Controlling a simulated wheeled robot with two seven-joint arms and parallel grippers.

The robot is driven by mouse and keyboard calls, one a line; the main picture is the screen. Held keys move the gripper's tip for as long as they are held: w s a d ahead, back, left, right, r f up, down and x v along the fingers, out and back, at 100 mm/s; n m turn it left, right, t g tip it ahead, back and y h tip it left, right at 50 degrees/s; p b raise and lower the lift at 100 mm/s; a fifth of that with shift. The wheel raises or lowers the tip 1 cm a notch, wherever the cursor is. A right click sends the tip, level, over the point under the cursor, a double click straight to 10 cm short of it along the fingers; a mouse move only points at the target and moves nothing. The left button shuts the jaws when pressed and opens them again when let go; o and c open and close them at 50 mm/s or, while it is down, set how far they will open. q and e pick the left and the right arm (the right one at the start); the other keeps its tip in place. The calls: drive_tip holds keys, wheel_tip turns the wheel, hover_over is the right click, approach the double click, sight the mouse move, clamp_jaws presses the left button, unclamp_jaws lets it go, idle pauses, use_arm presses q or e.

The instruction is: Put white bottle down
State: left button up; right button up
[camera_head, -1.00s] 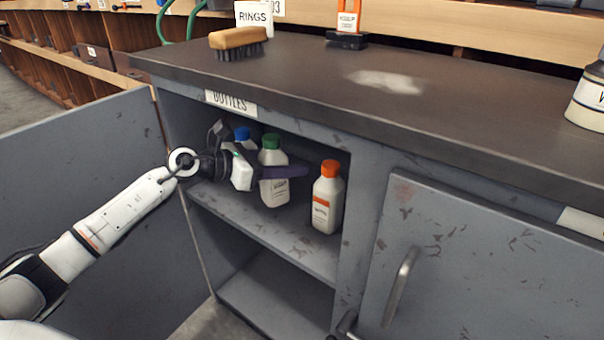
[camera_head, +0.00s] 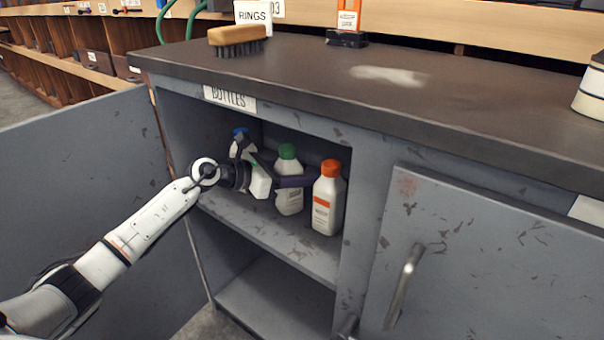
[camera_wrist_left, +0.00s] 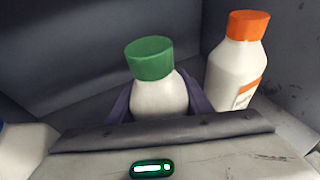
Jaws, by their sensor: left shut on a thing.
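The white bottle with the green cap (camera_head: 289,195) is inside the open cabinet, on the upper shelf level. My left gripper (camera_head: 296,181) reaches in from the left and is shut on this bottle, with a purple finger across its front. In the left wrist view the green-capped bottle (camera_wrist_left: 158,95) stands between the two purple fingers. The bottle looks upright; whether its base touches the shelf (camera_head: 270,232) I cannot tell. My right gripper is not in view.
A white bottle with an orange cap (camera_head: 328,205) stands close on the right, near the cabinet's divider. A blue-capped bottle (camera_head: 239,134) is partly hidden behind my gripper. The left door (camera_head: 80,200) is open; the right door (camera_head: 490,270) is shut. The lower compartment looks empty.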

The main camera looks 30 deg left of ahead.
use_arm(q)
drive_tip(key=o, duration=1.3)
drive_tip(key=shift+c, duration=0.2)
drive_tip(key=shift+o, duration=0.6)
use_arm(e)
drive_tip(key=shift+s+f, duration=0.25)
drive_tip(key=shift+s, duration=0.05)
use_arm(q)
drive_tip(key=shift+s+r, duration=0.1)
drive_tip(key=shift+r, duration=0.1)
drive_tip(key=p+v, duration=0.2)
drive_tip(key=v, duration=0.9)
drive_tip(key=shift+s, duration=0.35)
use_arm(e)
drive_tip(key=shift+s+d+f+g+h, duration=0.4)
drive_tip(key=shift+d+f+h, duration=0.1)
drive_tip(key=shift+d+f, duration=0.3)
